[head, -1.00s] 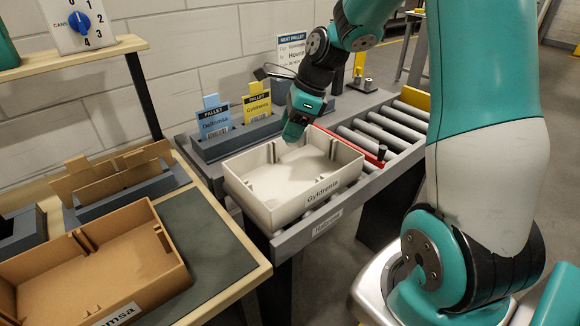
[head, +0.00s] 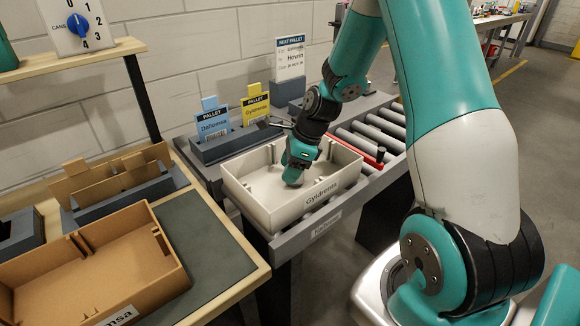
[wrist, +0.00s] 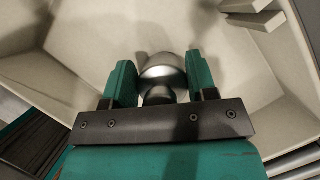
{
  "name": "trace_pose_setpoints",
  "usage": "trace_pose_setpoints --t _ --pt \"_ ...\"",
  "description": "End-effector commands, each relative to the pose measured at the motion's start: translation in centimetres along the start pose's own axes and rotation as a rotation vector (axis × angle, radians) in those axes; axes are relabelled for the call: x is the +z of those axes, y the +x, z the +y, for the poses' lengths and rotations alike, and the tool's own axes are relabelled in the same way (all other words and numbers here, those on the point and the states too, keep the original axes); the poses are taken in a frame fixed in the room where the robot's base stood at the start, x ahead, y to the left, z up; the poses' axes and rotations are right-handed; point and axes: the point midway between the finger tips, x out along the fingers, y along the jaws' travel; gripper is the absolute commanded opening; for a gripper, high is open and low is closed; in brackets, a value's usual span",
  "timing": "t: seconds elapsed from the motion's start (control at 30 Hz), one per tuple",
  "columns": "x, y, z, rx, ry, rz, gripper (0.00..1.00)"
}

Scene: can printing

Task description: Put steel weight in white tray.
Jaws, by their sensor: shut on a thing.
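The steel weight (wrist: 163,72) is a shiny rounded metal piece between the two green fingers of my gripper (wrist: 160,85) in the wrist view. My gripper is shut on it. In the head view my gripper (head: 294,180) points down inside the white tray (head: 262,205), low over its floor. The weight is hidden there by the gripper. I cannot tell whether the weight touches the tray floor.
A brown tray (head: 60,258) sits on the bench at left. Blue (head: 213,122) and yellow (head: 256,108) pallet cards stand in a grey holder behind the white tray. A red bar (head: 358,152) crosses the rollers (head: 375,135) to the tray's right.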

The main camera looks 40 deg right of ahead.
Motion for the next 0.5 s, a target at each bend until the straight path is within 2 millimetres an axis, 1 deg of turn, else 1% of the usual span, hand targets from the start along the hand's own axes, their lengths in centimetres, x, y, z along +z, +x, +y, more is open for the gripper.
trace_pose_setpoints --t 0.1,0.13,0.23,0.5 --pt "-0.05 0.18 -0.04 -0.001 0.000 -0.001 0.09" --pt "-0.10 0.25 -0.01 0.000 0.000 0.000 0.55" --pt "-0.08 0.19 -0.02 0.000 0.000 0.000 0.78" --pt "-0.04 0.11 -0.02 0.000 0.000 0.000 0.78"
